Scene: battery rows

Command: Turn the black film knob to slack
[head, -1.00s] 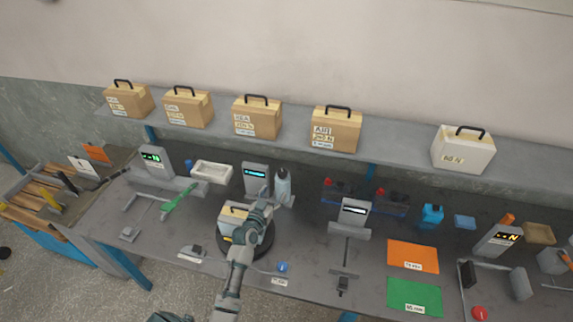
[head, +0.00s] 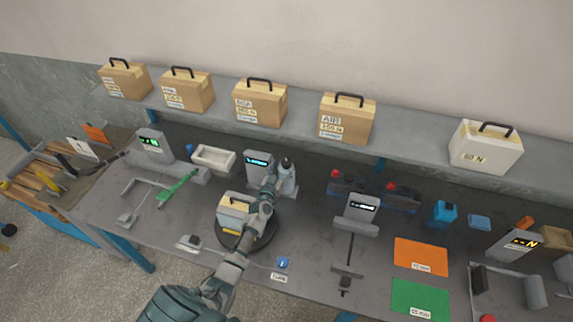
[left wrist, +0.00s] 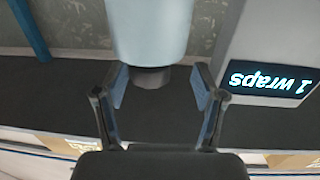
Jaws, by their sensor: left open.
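A pale blue-grey film roll (head: 286,180) stands upright at the middle back of the bench, with a black knob (head: 286,162) on top. In the left wrist view, which looks upside down, the roll (left wrist: 150,28) hangs from the top edge and its black knob (left wrist: 152,77) is between my finger tips. My left gripper (head: 276,181) is at the roll in the head view. It is open, with a finger (left wrist: 118,85) on either side of the knob and visible gaps. No slack marking is readable. My right gripper is out of view.
A wrapper display (left wrist: 268,80) beside the roll reads "1 wraps" upside down. A tan case (head: 235,207) sits on the dark turntable (head: 262,240) under my left arm. A white tray (head: 213,158) is to the left. A shelf (head: 300,128) with several cases runs behind.

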